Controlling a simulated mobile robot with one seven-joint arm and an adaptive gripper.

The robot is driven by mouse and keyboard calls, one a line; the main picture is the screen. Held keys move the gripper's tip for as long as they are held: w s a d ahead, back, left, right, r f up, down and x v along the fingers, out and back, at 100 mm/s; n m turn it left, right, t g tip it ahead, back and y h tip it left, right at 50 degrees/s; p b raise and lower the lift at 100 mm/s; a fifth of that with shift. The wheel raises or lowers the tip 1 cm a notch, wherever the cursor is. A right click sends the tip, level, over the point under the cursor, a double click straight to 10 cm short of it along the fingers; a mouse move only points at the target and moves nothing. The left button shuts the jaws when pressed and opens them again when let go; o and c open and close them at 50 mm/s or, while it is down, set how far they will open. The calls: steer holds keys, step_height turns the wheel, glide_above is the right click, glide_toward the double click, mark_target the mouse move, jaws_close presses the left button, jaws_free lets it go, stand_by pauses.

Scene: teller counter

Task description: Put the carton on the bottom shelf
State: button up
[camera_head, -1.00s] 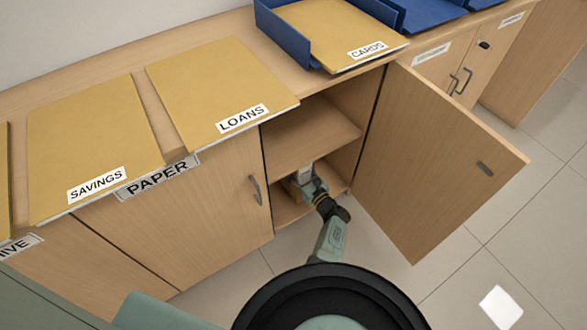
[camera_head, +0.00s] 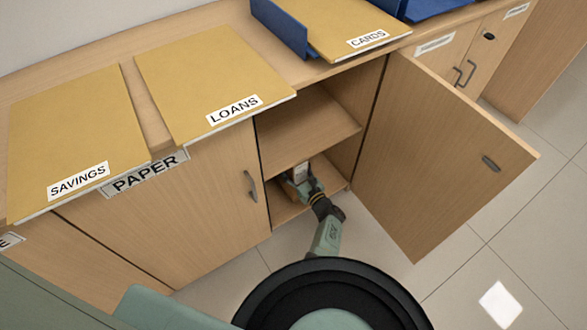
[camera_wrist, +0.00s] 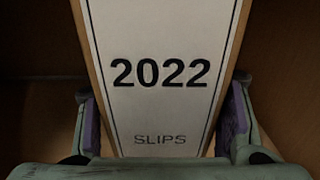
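The carton (camera_wrist: 160,105) is a tall, narrow box with a white face labelled "2022 SLIPS". In the wrist view it stands between my two fingers, with a purple pad close against each side. My gripper (camera_wrist: 160,128) appears shut on it. In the head view the carton (camera_head: 300,172) shows as a small pale block at the end of my gripper (camera_head: 300,186), inside the lower compartment of the open cabinet. The bottom shelf (camera_head: 283,213) is the cabinet floor below it. I cannot tell whether the carton's base touches that floor.
A middle shelf (camera_head: 305,130) lies above my gripper. The open door (camera_head: 440,160) stands out to the right, and a closed door (camera_head: 190,220) is to the left. Yellow folders (camera_head: 210,90) and a blue tray (camera_head: 282,28) lie on the counter.

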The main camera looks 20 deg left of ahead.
steer(key=shift+o, duration=1.4)
steer(key=shift+r, duration=0.1)
steer(key=p+v, duration=0.4)
steer(key=v, duration=0.8)
steer(key=shift+r, duration=0.15)
